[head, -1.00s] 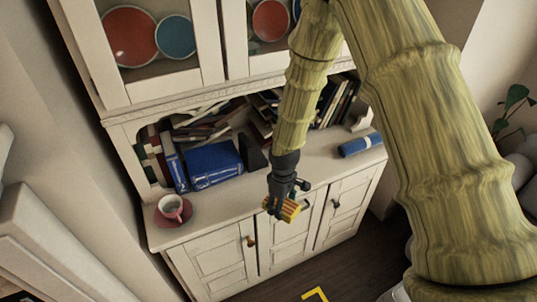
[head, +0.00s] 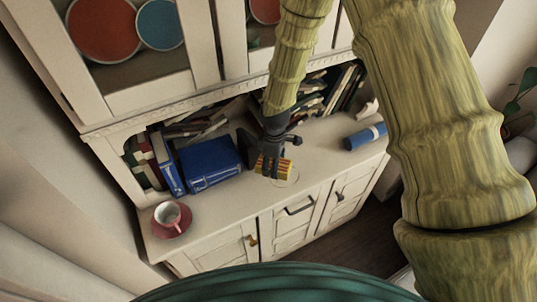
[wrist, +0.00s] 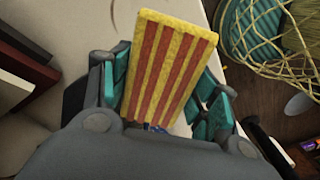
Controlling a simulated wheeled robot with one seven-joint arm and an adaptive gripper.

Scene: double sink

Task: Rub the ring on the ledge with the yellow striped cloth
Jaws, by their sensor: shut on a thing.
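My gripper (head: 270,168) is shut on the yellow striped cloth (head: 287,166), a small block-like pad with red-orange stripes. In the wrist view the cloth (wrist: 168,70) stands out between the two teal-padded fingers of my gripper (wrist: 160,88). The gripper is low over the white ledge (head: 225,205), near its front edge. A faint ring (head: 290,183) shows on the ledge at the cloth's front side, partly hidden by the cloth and gripper. I cannot tell whether the cloth touches the ledge.
A pink cup (head: 167,214) on a saucer stands at the ledge's left end. A blue box-like book (head: 210,163) lies left of my gripper, and a blue roll (head: 365,137) lies to the right. Books fill the shelf behind. The ledge between cup and gripper is clear.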

